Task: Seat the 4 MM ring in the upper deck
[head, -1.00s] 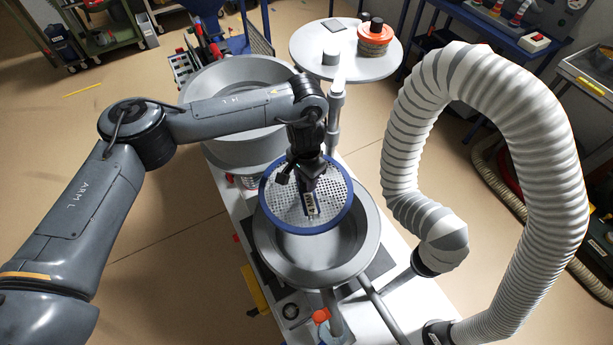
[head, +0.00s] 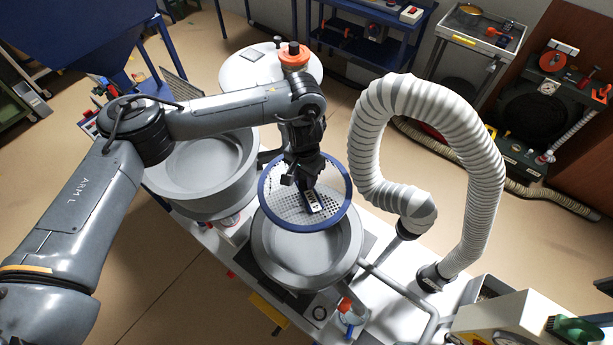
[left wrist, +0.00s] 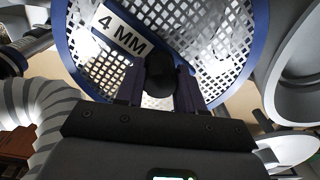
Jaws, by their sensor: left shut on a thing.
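The 4 MM ring (head: 283,204) is a perforated metal disc with a blue rim and a white "4 MM" label. My left gripper (head: 304,180) is above it, shut on its black central knob. In the left wrist view, the fingers (left wrist: 160,82) close around the knob and the ring (left wrist: 228,38) fills the top. In the head view, the ring overlaps the far part of the front grey round deck (head: 262,250) and appears held above it. A second grey deck (head: 158,190) stands behind left. I cannot tell which is the upper deck. My right gripper is out of view.
A ribbed white hose (head: 470,150) arches close on the right. A round white table (head: 240,75) with an orange-topped item (head: 293,55) stands behind. Small items, including an orange-capped container (head: 347,312), lie on the white bench (head: 390,295) in front.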

